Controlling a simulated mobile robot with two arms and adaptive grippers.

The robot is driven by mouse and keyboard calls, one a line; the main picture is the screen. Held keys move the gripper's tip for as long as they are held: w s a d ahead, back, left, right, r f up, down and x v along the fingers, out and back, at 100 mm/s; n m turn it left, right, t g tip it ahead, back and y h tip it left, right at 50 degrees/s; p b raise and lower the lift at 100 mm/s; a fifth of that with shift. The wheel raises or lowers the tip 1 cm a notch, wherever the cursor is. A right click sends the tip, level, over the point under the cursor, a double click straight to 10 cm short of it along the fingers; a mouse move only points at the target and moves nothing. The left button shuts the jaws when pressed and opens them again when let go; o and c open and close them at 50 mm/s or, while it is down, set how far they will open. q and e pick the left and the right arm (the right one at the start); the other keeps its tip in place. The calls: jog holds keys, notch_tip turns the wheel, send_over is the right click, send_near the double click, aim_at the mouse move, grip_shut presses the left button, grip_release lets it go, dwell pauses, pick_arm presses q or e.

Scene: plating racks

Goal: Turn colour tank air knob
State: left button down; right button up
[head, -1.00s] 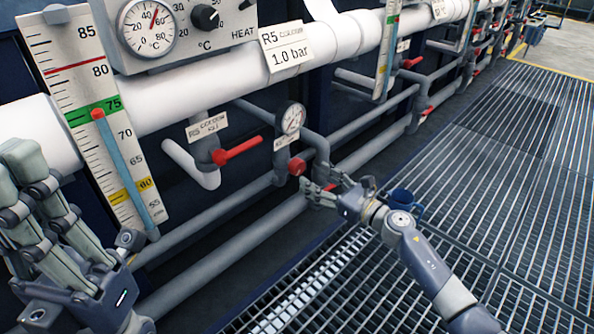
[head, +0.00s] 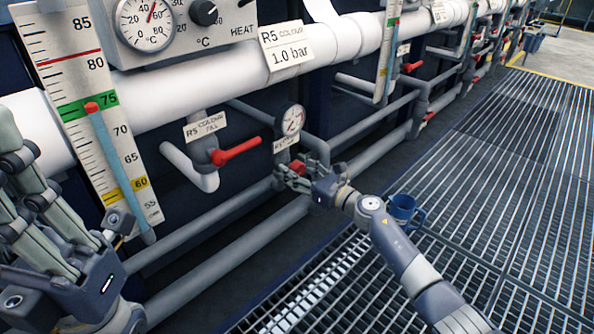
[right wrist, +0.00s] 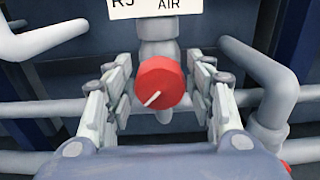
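The red air knob (right wrist: 160,82) has a white pointer line slanting to the lower left. It sits on a grey fitting below the AIR label (right wrist: 155,8) in the right wrist view. In the head view the knob (head: 298,168) is below a small pressure gauge (head: 290,120). My right gripper (right wrist: 160,100) is open, with its fingers on either side of the knob and gaps visible between. In the head view my right gripper (head: 295,178) partly covers the knob. My left gripper (head: 45,215) is at the lower left, apart from the knob, its fingers apparently spread and empty.
A red valve lever (head: 236,151) and its fill label (head: 205,127) are left of the gauge. A level scale (head: 105,130) stands near my left gripper. Grey pipes (head: 225,255) run below.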

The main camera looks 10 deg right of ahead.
jog(key=c, duration=0.5)
jog(key=shift+c, duration=0.2)
